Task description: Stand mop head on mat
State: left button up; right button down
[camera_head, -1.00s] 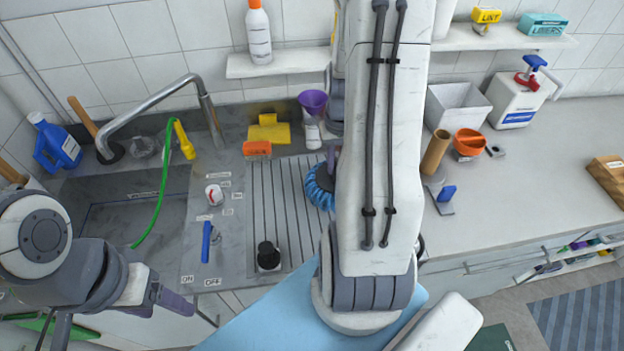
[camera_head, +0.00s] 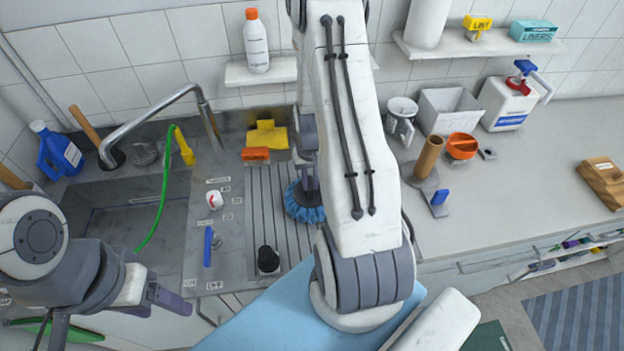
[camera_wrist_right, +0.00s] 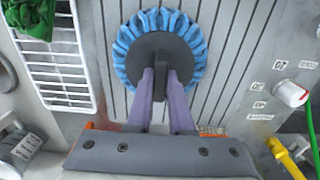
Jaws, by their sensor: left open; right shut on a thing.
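The mop head is a round blue fringe with a dark disc on top, low over the ribbed grey drainboard (camera_head: 268,210) in the head view; the mop head shows beside my arm (camera_head: 304,205). In the right wrist view the mop head (camera_wrist_right: 191,45) fills the upper middle. My right gripper (camera_wrist_right: 161,65) is shut on the disc's centre. I cannot tell whether the fringe touches the ribs. A blue-grey striped mat (camera_head: 580,318) lies on the floor at the lower right. My left gripper (camera_head: 170,301) is open and empty, in front of the sink.
A black knob (camera_head: 268,260) stands at the drainboard's front. A yellow item (camera_head: 266,135) and an orange sponge (camera_head: 255,154) lie behind. The white rack (camera_wrist_right: 58,65) shows left in the wrist view. The counter at right (camera_head: 520,185) is mostly clear.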

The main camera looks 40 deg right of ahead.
jog(key=shift+f, duration=0.2)
jog(key=c, duration=0.8)
grip_release()
jog(key=shift+r, duration=0.1)
